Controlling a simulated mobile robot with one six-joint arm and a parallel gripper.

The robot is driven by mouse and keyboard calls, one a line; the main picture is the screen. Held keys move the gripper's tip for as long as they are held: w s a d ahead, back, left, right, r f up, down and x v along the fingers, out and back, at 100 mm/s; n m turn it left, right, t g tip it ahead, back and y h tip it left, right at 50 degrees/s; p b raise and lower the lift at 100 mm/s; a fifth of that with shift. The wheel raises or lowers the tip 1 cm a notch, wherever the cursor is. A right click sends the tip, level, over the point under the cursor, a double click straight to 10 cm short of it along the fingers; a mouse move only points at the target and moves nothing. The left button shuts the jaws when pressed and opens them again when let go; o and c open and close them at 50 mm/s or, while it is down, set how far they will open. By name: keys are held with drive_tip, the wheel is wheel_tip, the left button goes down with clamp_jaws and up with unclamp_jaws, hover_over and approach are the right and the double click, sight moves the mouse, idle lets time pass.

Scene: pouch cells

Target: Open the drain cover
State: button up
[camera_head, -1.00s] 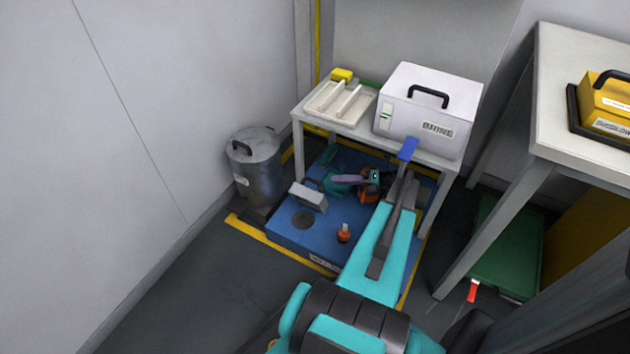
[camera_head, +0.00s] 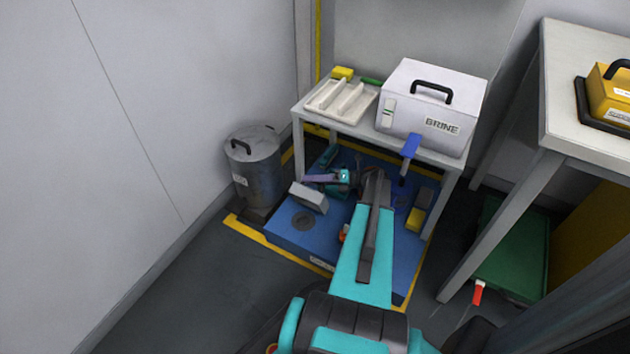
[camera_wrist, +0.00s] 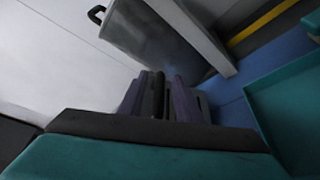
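A dark round disc (camera_head: 303,221), which looks like the drain, lies in the blue platform (camera_head: 280,238) in the head view. A grey block (camera_head: 309,197) sits just behind it; I cannot tell whether it belongs to the drain. My gripper (camera_head: 308,179) has purple fingers pointing left, above and behind the grey block, apart from the disc. In the wrist view the purple fingers (camera_wrist: 160,95) flank a dark strip, and I cannot tell whether they are open or shut. The disc is not clearly seen there.
A metal bin (camera_head: 255,165) stands left of the platform and shows beyond my fingers in the wrist view (camera_wrist: 158,38). A white table (camera_head: 345,125) with a BRINE box (camera_head: 430,105) stands over the platform's back. An orange object (camera_head: 343,233) is partly hidden by my arm.

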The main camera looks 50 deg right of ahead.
clamp_jaws()
drive_tip(key=shift+d+p, duration=0.2)
drive_tip(key=shift+p, duration=0.2)
